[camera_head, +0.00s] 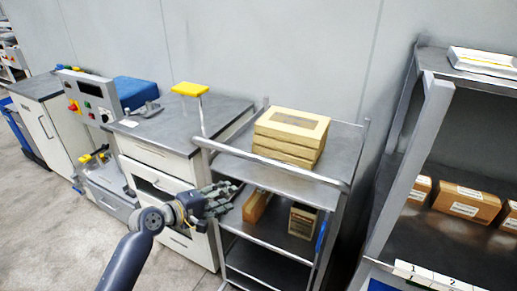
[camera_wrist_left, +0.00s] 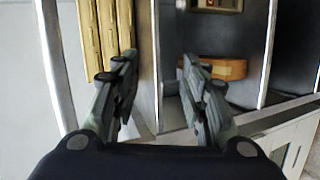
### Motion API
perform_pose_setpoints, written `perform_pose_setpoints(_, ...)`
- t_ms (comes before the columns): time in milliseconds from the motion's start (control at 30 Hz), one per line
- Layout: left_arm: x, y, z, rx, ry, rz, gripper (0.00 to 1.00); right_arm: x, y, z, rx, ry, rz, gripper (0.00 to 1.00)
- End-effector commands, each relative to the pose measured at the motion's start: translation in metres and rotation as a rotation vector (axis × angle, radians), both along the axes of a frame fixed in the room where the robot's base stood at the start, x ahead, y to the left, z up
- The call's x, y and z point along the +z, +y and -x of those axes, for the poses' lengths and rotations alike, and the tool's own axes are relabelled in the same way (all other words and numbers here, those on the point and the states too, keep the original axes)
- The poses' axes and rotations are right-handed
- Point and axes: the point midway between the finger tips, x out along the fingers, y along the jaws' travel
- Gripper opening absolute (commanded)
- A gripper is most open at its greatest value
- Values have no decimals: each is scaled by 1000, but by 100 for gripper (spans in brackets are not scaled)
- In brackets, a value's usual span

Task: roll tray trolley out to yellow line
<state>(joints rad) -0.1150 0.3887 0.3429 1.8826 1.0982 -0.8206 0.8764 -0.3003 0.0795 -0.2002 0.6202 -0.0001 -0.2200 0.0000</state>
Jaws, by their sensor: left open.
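The tray trolley (camera_head: 262,172) is a grey metal cart with several shelves, standing against the wall. Its push bar (camera_head: 290,172) runs along the front above the top shelf edge. Stacked wooden trays (camera_head: 291,136) sit on its top shelf and also show in the left wrist view (camera_wrist_left: 103,38). Smaller wooden boxes (camera_head: 303,221) are on the shelf below. My left gripper (camera_head: 228,196) is open, in front of the trolley's left part and below the bar. In the left wrist view its fingers (camera_wrist_left: 160,72) are apart with nothing clearly between them. No yellow floor line is visible.
A grey-topped cabinet (camera_head: 178,121) with drawers stands close on the trolley's left. A shelf rack (camera_head: 412,160) with cardboard boxes (camera_head: 466,203) is close on its right. Open grey floor (camera_head: 60,225) lies at the lower left.

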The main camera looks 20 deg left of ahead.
Motion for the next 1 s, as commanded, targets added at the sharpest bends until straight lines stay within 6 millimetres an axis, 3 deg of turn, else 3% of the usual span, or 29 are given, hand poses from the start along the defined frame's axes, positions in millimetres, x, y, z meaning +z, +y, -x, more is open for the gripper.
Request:
perform_pose_setpoints(33,45,-7,2,-23,-44,38,40,9,0,0,0,0,0,29)
perform_pose_setpoints(100,83,-16,6,-51,-82,85,40,12,0,0,0,0,0,29)
perform_pose_setpoints(200,116,-25,13,-81,-113,123,40,15,0,0,0,0,0,29)
perform_pose_setpoints(267,124,-28,14,-91,-122,134,40,16,0,0,0,0,0,29)
perform_pose_setpoints(433,127,-35,2,-96,-126,144,40,21,0,0,0,0,0,29)
perform_pose_setpoints(800,115,-64,-60,-95,-126,141,40,39,0,0,0,0,0,29)
perform_pose_setpoints(1000,109,-71,-77,-94,-126,140,40,43,0,0,0,0,0,29)
